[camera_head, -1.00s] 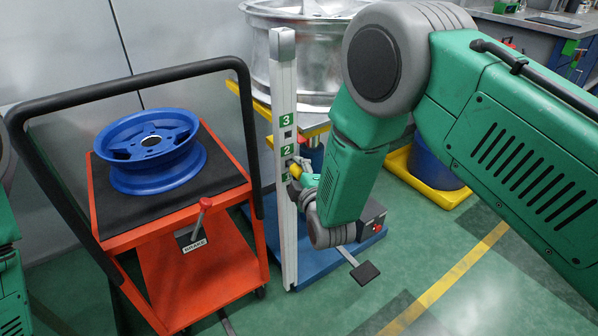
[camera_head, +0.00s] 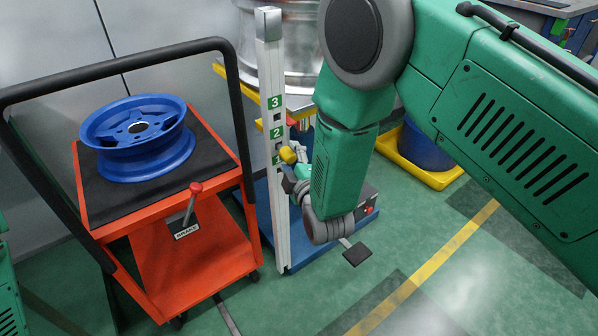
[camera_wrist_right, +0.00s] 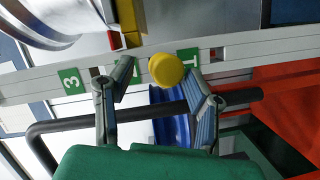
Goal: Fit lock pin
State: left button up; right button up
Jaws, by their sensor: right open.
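The lock pin shows as a yellow knob (camera_head: 288,155) at the white upright post (camera_head: 272,200), between the green labels 2 and 1. In the right wrist view the knob (camera_wrist_right: 167,69) is in front of the post (camera_wrist_right: 50,87). Its shaft is hidden, so I cannot tell how deep it sits. My right gripper (camera_head: 298,165) is at the post beside the knob. In the right wrist view its fingers (camera_wrist_right: 170,85) are spread open, one on each side of the knob, with visible gaps. My left gripper is out of view; only green arm parts show at the left edge.
An orange cart (camera_head: 205,275) with a black handle carries a blue wheel (camera_head: 140,140) left of the post. A large silver wheel (camera_head: 290,50) is behind the post. A blue drum in a yellow tray (camera_head: 440,178) stands to the right. The floor at front right is clear.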

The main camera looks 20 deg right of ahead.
jog(key=s, duration=0.8)
jog(key=shift+d+r, duration=0.2)
jog(key=shift+r, duration=0.15)
